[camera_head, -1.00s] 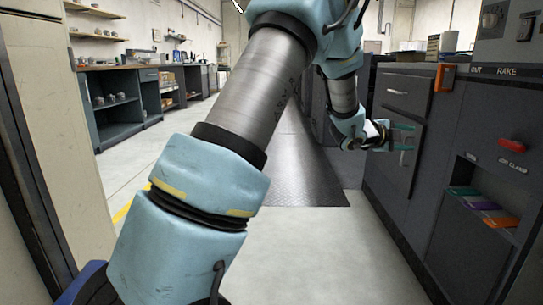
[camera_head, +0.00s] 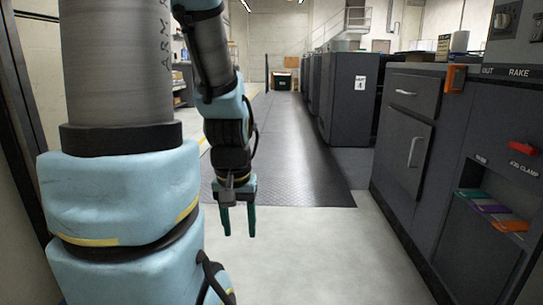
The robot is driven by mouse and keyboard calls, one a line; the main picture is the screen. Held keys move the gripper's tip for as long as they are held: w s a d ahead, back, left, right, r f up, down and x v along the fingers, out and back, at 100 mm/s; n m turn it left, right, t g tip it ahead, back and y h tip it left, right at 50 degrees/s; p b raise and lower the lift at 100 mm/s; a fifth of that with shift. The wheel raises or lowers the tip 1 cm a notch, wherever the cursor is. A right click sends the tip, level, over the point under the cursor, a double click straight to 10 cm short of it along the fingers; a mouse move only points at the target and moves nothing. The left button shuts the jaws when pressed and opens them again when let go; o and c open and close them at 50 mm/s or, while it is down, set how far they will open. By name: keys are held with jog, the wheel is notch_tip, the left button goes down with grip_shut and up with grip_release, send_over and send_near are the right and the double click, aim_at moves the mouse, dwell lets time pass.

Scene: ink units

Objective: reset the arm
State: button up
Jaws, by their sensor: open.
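My arm, light blue with grey metal links, fills the left part of the head view. My gripper (camera_head: 238,222) hangs pointing down near the middle of the picture, above the pale floor and the dark floor mat. Its two green fingers are apart, with nothing between them. It is clear of the dark cabinet (camera_head: 397,128) on the right, whose door and drawer are shut.
The cabinet front carries a red handle (camera_head: 524,148), an orange block (camera_head: 455,79) and a slot with coloured tabs (camera_head: 491,209). Dark units (camera_head: 346,92) line the right side farther back. The dark mat (camera_head: 302,178) and pale floor (camera_head: 318,262) between are free.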

notch_tip(320, 180, up, 38)
jog(key=p, duration=3.6)
jog(key=shift+w+p, duration=0.3)
jog(key=shift+w, duration=0.1)
jog(key=shift+d, duration=0.1)
